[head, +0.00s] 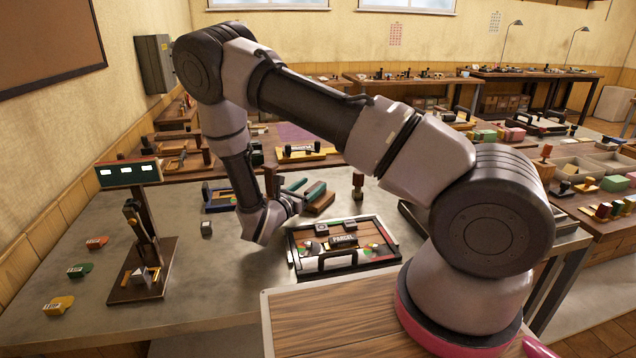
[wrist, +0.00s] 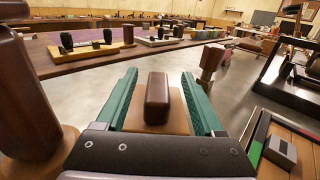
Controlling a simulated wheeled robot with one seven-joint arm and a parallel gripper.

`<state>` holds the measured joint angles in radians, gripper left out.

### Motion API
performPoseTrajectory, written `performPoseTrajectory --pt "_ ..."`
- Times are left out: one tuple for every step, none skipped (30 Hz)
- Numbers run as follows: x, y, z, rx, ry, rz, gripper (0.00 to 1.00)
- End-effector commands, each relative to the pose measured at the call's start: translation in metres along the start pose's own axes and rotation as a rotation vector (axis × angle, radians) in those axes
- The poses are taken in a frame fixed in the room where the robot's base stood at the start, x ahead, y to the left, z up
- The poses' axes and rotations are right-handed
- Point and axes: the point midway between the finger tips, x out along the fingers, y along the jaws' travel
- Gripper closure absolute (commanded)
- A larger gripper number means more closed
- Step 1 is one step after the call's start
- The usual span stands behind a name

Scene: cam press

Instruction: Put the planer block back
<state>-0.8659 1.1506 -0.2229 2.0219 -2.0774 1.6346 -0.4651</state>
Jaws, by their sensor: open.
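My gripper (head: 308,187) is low over the metal table, beyond the black-framed tray. In the wrist view its two long green fingers (wrist: 158,76) stand apart. Between them is an upright dark brown block (wrist: 157,97) on a tan wooden base (wrist: 150,124). It looks like the planer block, but I cannot be sure. The fingers flank the brown block, with a visible gap on each side. The tan base (head: 321,204) also shows beside the fingers in the head view, where the brown block is hard to make out.
A brown post (wrist: 24,85) stands close on the left in the wrist view. Another brown upright piece (head: 357,186) stands to the right. The black-framed tray (head: 325,263) lies in front, a press stand (head: 145,240) at left. A small grey block (head: 207,229) sits between, with bare table around.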

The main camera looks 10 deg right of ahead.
Motion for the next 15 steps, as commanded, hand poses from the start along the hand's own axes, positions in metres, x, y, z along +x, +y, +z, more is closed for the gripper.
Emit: performPoseTrajectory --pt "-0.013 0.001 0.000 0.000 0.000 0.005 0.30" --pt "-0.020 0.001 0.000 0.000 0.000 0.005 0.30" --pt "-0.028 0.001 0.000 0.000 0.000 0.004 0.30" --pt "-0.034 0.001 0.000 0.000 -0.001 0.005 0.30" --pt "-0.039 0.001 0.000 -0.001 -0.001 0.004 0.30" --pt "-0.045 0.001 0.000 -0.001 -0.001 0.003 0.30" --pt "-0.050 0.001 0.000 -0.001 -0.001 0.003 0.30" --pt "-0.053 0.001 0.000 0.000 -0.001 0.003 0.30" --pt "-0.058 0.001 0.000 0.000 -0.001 0.002 0.30" --pt "-0.061 0.001 0.000 0.000 -0.001 0.002 0.30" --pt "-0.063 0.001 0.000 0.000 0.000 0.002 0.30" --pt "-0.065 0.000 0.000 0.000 0.000 0.001 0.30" --pt "-0.067 0.000 0.000 0.000 0.000 0.001 0.30" --pt "-0.068 0.000 0.000 0.000 0.000 0.000 0.30" --pt "-0.068 0.000 0.000 0.000 0.000 0.000 0.30"
